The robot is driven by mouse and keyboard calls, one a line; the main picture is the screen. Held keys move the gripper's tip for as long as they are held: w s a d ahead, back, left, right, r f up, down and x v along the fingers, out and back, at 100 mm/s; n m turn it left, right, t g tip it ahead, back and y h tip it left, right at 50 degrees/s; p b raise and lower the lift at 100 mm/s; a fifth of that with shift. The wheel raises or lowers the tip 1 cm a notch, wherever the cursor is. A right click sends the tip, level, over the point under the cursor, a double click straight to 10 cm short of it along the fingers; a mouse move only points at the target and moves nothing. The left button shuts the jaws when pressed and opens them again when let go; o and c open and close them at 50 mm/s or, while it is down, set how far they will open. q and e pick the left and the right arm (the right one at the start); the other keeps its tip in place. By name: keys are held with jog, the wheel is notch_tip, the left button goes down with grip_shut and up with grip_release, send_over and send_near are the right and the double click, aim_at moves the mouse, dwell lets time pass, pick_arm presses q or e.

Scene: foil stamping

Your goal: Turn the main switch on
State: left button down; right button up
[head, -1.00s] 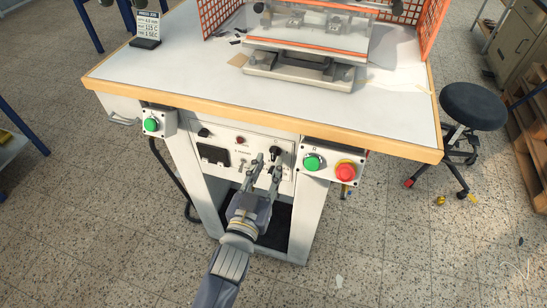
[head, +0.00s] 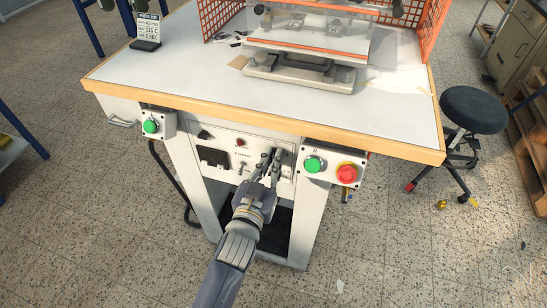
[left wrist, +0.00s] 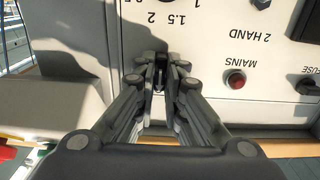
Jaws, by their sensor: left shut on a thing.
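The main switch, a black knob (left wrist: 160,62), sits on the white front panel (head: 222,168) below the table top. My left gripper (head: 271,156) reaches up to it from below. In the left wrist view my gripper (left wrist: 160,80) has its fingertips closed on both sides of the knob. The fingers cover most of the switch, so its turn position cannot be told. The red MAINS lamp (left wrist: 236,79) beside it looks dark; it also shows in the head view (head: 240,142). My right gripper is not in view.
A green button and a red mushroom button (head: 346,174) sit on a box close right of the gripper. Another green button (head: 151,126) is at the left. The wooden table edge (head: 265,122) overhangs above. A black stool (head: 473,110) stands right.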

pick_arm(q)
jog(key=shift+r, duration=0.2)
dwell(0.3)
jog(key=shift+m, duration=0.6)
jog(key=shift+m+p, duration=0.45)
jog(key=shift+m, duration=0.65)
jog(key=m, duration=0.3)
jog(key=shift+d+m, duration=0.1)
jog(key=shift+m, duration=0.3)
